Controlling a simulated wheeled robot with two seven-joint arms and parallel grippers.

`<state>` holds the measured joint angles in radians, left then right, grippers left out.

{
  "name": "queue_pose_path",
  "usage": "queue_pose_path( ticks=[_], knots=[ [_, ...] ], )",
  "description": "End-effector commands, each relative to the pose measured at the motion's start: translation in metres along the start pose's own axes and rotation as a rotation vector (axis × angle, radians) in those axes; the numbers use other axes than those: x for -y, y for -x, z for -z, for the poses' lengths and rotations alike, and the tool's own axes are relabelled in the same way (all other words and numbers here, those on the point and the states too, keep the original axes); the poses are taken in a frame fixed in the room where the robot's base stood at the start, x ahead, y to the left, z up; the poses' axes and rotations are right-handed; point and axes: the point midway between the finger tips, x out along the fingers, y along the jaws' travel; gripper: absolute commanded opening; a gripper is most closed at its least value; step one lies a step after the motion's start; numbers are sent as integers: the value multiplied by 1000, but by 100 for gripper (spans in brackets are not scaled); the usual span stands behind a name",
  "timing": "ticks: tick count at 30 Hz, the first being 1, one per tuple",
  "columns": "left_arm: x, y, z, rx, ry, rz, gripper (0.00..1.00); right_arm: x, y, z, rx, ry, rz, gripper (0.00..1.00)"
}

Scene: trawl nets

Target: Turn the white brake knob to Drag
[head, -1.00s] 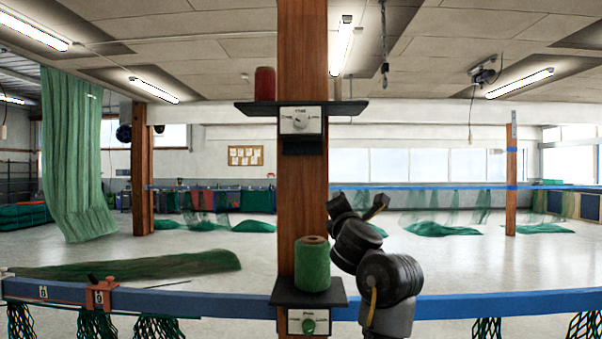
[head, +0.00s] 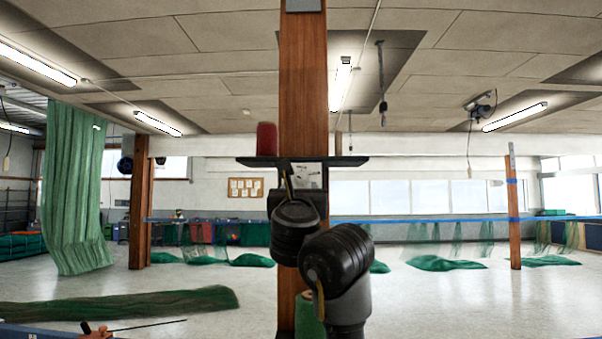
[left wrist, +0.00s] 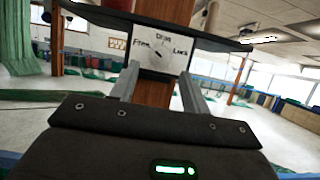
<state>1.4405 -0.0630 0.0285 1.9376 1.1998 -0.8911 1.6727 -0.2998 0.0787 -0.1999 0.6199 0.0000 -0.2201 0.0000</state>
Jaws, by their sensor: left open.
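The white brake knob (left wrist: 158,54) sits on a white plate (left wrist: 178,66) marked Free, Drag and Lock, on a wooden post. In the left wrist view Free is at the left, Drag at the top and Lock at the right. I cannot tell clearly which word the knob points to. My left gripper (left wrist: 160,72) is open, its fingers on either side of the knob in the picture and apart from it as far as I can see. In the head view my left gripper (head: 287,172) covers most of the plate and hides the knob. My right gripper is not in view.
A dark shelf (head: 345,161) juts out just above the plate and bears a red spool (head: 267,141). A green spool (head: 309,318) stands lower on the post (head: 303,90), partly behind my arm. Green nets lie on the open floor behind.

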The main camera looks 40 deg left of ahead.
Motion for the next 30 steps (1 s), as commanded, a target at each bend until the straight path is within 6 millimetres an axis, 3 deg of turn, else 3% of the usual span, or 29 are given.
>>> queue_pose_path(
  ticks=[3,9,21,30],
  knots=[
    [0,-21,-3,-3,-8,-1,47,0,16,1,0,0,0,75],
    [0,-41,-2,-1,-3,-1,47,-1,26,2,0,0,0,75],
    [0,-47,0,0,0,1,47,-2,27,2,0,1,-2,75],
    [1,-47,0,1,0,1,9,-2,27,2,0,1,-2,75]
  ],
)
